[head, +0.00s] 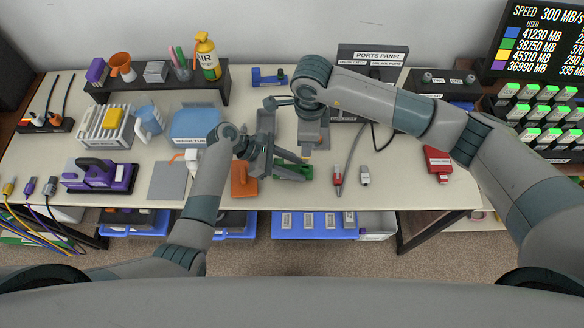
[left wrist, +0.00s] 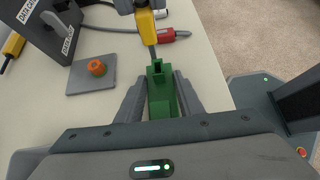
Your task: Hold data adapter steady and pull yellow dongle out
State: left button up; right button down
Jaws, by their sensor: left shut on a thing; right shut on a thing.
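The green data adapter (left wrist: 160,100) sits between the two fingers of my left gripper (left wrist: 160,98), which is shut on it. In the head view the adapter (head: 294,172) is held by my left gripper (head: 290,164) near the table's front. The yellow dongle (left wrist: 145,23) is in my right gripper (left wrist: 132,5), which is shut on it, at the top of the left wrist view. The dongle's grey metal plug points down toward the adapter's open end. I cannot tell whether its tip is still inside. In the head view the dongle is mostly hidden.
A red plug on a grey cable (head: 338,178) and a white plug (head: 364,176) lie to the right. An orange piece (left wrist: 97,68) stands on a grey pad (left wrist: 78,82). An orange object (head: 243,180) lies left of the adapter. The right front table is fairly clear.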

jog(key=shift+r, duration=0.15)
pick_arm(q)
jog(key=o, duration=1.3)
jog(key=shift+c, duration=0.2)
jog(key=v, duration=1.2)
jog(key=shift+s+d, duration=0.1)
pick_arm(e)
jog(key=shift+s, duration=0.1)
